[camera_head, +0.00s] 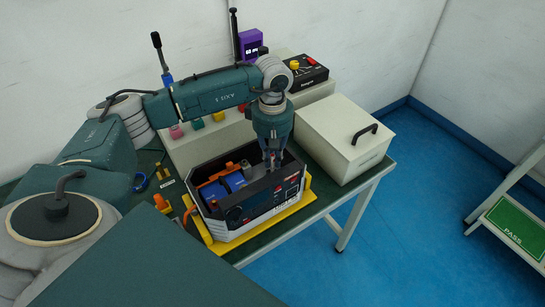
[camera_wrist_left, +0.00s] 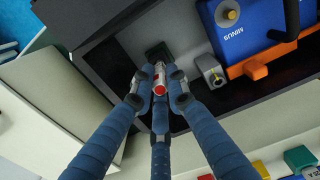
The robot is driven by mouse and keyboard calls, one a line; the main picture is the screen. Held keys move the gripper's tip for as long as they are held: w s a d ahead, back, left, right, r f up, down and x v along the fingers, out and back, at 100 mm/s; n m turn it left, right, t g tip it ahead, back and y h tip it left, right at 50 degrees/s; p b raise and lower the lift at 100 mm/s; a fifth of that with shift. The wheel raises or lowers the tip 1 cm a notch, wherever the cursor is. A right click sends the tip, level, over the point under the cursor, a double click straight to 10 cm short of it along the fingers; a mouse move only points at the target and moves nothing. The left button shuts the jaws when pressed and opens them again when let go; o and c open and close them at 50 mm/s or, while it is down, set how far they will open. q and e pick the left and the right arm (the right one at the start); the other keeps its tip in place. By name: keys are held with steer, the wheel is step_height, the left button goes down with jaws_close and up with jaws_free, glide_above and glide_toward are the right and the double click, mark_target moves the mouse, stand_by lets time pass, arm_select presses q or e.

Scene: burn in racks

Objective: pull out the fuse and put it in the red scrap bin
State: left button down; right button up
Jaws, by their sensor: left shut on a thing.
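The fuse (camera_wrist_left: 160,80) is a small silvery cylinder with a red end, in the left wrist view. My left gripper (camera_wrist_left: 158,88) is shut on it, with three blue fingers around it. A small black holder (camera_wrist_left: 158,52) lies right behind the fuse; I cannot tell whether the fuse is still seated. In the head view my left gripper (camera_head: 270,158) points down into the right end of an open instrument case (camera_head: 240,225), and the fuse is too small to make out. I see no red scrap bin. My right gripper is not in view.
Blue blocks (camera_head: 212,192) with orange parts sit inside the case, on a yellow tray (camera_head: 218,246). A cream box with a black handle (camera_head: 345,140) stands to the right. A stand with a green PASS panel (camera_head: 515,228) is far right.

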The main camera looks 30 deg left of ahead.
arm_select(q)
steer(key=shift+r+p, duration=0.6)
steer(key=shift+r, duration=0.95)
